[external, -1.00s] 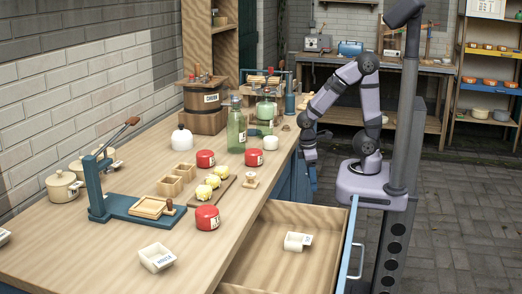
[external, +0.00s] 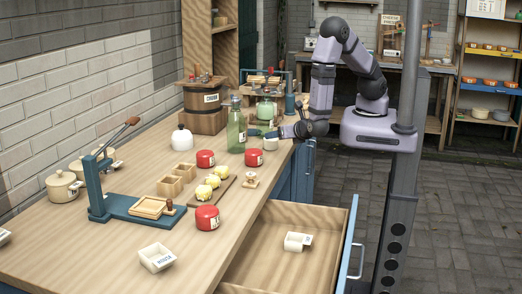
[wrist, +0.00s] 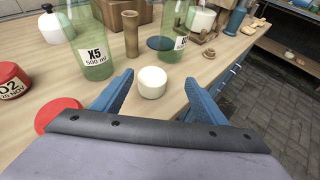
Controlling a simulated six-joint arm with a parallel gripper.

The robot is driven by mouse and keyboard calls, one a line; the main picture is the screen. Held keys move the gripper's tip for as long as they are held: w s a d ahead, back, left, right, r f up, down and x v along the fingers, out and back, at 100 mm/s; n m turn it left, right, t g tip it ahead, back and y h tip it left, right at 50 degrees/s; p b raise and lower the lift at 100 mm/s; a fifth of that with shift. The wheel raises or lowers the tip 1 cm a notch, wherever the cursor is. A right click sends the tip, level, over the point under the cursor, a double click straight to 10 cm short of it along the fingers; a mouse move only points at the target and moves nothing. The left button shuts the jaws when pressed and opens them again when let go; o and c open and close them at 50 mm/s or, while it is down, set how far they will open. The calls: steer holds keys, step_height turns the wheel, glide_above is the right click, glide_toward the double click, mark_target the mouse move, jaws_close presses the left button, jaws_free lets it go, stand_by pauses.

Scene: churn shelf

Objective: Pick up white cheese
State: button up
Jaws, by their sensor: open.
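The white cheese (wrist: 152,83) is a short white cylinder standing upright on the wooden counter. In the external view it shows small and partly covered (external: 270,143), behind a red tin near the counter's right edge. My gripper (wrist: 158,77) is open, with one blue finger to the left of the cheese and one to the right. The cheese is between the fingers in the wrist view, with a gap on both sides. In the external view my gripper (external: 278,132) reaches low over the counter edge, beside the cheese; its fingertips are hard to make out there.
A green bottle (wrist: 88,45) marked X5, a wooden pestle-like piece (wrist: 131,36) and a green glass jar (wrist: 178,32) stand close beyond the cheese. Red tins (wrist: 58,112) are at left. An open drawer (external: 280,250) juts out at the front.

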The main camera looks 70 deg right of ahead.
mark_target(275, 140)
steer(key=shift+w+a+f+n+t+y, duration=0.2)
steer(key=shift+a+f+n, duration=0.1)
steer(key=shift+f, duration=0.3)
steer(key=shift+w+a+f+n+t+y, duration=0.1)
steer(key=shift+a+f+n+t, duration=0.15)
steer(key=shift+f, duration=0.3)
steer(key=shift+p+x, duration=0.4)
steer(key=shift+x, duration=1)
steer(key=shift+p+x, duration=0.85)
steer(key=shift+x, duration=1.4)
steer(key=shift+s+d, duration=0.1)
steer(key=shift+s, duration=0.05)
steer(key=c, duration=1.2)
